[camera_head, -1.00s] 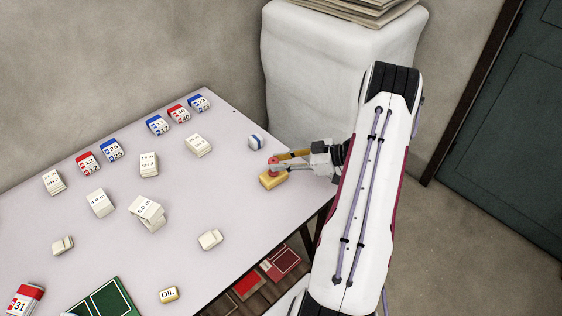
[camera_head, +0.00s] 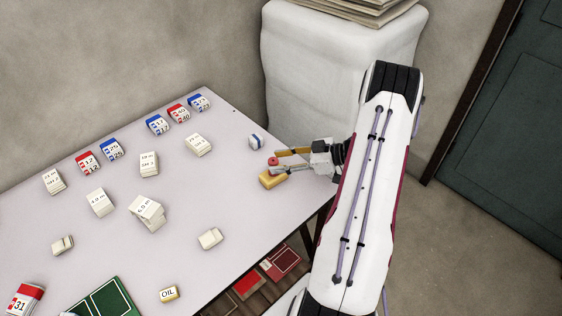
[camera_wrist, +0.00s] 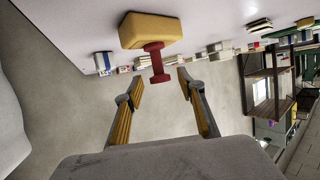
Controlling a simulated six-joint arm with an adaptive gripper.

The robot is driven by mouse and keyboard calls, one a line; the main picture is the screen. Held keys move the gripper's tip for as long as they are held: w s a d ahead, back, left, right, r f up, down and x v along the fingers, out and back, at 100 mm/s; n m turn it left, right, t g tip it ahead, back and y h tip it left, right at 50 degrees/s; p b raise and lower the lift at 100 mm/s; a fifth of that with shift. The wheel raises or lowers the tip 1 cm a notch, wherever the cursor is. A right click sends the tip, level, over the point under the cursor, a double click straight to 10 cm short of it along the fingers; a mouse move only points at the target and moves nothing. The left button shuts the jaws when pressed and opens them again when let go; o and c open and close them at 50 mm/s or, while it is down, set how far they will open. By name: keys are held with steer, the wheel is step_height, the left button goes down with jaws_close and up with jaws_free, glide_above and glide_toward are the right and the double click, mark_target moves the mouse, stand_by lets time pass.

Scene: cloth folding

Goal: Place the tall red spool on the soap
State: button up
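The tall red spool (camera_head: 273,161) stands upright on top of the yellow soap (camera_head: 273,181) near the right edge of the table. In the wrist view, which is turned over, the spool (camera_wrist: 155,62) touches the soap (camera_wrist: 150,31) with one flanged end. My gripper (camera_head: 275,162) comes in from the right at the height of the spool. The wrist view shows its fingers (camera_wrist: 161,82) open with a clear gap, one on either side of the spool's free end, and not touching it. The lower finger hides part of the spool in the head view.
Several printed boxes, including a cream box (camera_head: 210,239), are spread over the table (camera_head: 240,205). A white covered block (camera_head: 315,75) stands beyond the table. The table around the soap's left side is clear.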

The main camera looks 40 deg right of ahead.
steer(key=v, duration=1.1)
steer(key=shift+s+d, duration=0.25)
steer(key=shift+s, duration=0.05)
steer(key=shift+w+r, duration=0.1)
steer(key=shift+r, duration=0.05)
steer(key=w+d+r+h, duration=0.2)
steer(key=w+r+h, duration=0.5)
steer(key=w+r, duration=0.75)
steer(key=w+a+r+m+h, duration=0.1)
steer(key=a+r+m+h, duration=0.2)
steer(key=r, duration=0.4)
steer(key=w+a+r+m+h, duration=0.1)
steer(key=a+r+h, duration=0.1)
steer(key=a+r, duration=0.4)
steer(key=s+a+r+m+g+h, duration=0.1)
steer(key=s+a+r+m+g, duration=0.2)
steer(key=s+a, duration=0.7)
steer(key=s+a+f+g+y, duration=0.1)
steer(key=s+a+f+y, duration=0.1)
steer(key=s+a, duration=0.7)
steer(key=s+a+f+g+y, duration=0.1)
steer(key=s+a+f+y, duration=0.2)
steer(key=s+a, duration=0.7)
steer(key=a, duration=0.2)
steer(key=shift+a+f+g+y, duration=0.3)
steer(key=shift+s, duration=0.1)
